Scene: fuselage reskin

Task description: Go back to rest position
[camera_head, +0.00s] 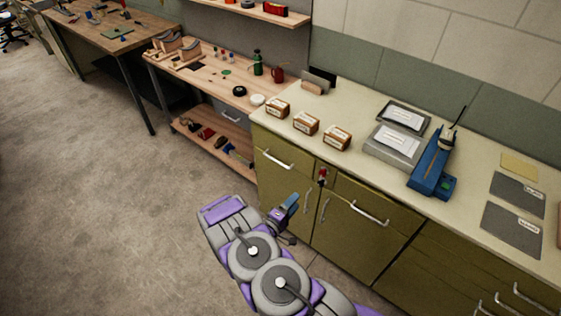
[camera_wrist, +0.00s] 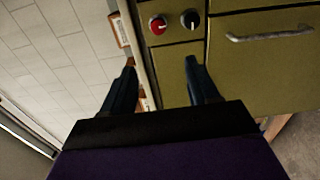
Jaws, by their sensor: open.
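My gripper (camera_head: 291,204) is in front of the olive cabinet (camera_head: 345,215), below the counter's edge, in the head view. My purple and grey arm is folded low in front of the cabinet. In the wrist view my gripper (camera_wrist: 161,64) has its two dark fingers apart, with nothing between them. Beyond the fingertips are a red knob (camera_wrist: 158,25) and a black knob (camera_wrist: 190,19) on the cabinet front. The fingers appear apart from both knobs. The red knob (camera_head: 322,174) also shows small in the head view.
The pale counter (camera_head: 370,105) holds several small brown boxes, a grey device (camera_head: 393,147) and a blue device (camera_head: 430,170). Cabinet handles (camera_head: 369,214) stick out near my arm. A wooden workbench (camera_head: 215,80) stands behind at left. The floor (camera_head: 90,210) at left is clear.

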